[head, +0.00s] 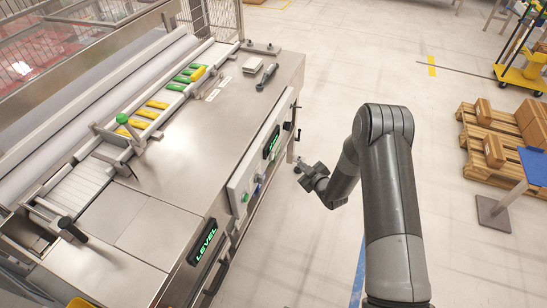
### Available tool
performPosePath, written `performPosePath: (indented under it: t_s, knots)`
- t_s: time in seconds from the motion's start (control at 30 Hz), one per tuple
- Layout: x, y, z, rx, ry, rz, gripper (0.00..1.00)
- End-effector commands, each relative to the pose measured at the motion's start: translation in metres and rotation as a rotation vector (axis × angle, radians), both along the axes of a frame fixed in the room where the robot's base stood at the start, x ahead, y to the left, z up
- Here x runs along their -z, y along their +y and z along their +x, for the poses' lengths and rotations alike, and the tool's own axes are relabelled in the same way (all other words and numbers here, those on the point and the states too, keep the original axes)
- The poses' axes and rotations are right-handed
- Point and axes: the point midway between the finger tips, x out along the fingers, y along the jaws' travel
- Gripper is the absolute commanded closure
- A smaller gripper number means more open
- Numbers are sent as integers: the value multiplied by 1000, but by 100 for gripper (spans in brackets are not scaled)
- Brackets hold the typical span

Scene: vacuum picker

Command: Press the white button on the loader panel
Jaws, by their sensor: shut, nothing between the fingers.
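The loader panel (240,183) is a pale strip on the right side of the steel machine, seen at a steep angle. Small buttons stick out of it: a green one (245,197), a blue one (256,189) and a pale one (262,178) that looks like the white button, though it is too small to be sure. My gripper (298,167) is to the right of the panel, pointing towards the machine. It is shut and empty. A gap of floor shows between it and the buttons, so it appears apart from them.
The steel machine top (205,140) carries a dark handheld tool (267,76) and yellow and green pieces in a rack. A LEVEL display (202,243) and handles jut from its side. Pallets with boxes (495,150) and a blue-topped stand (535,165) are at right. Floor between is clear.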

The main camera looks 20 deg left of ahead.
Motion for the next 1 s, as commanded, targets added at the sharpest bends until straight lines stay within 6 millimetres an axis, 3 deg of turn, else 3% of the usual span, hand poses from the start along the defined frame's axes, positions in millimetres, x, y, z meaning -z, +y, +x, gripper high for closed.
performPosePath:
  t_s: [0.6,1.0]
  knots:
    - [0,75,0,-1,1,0,100]
    - [0,84,0,-1,1,0,100]
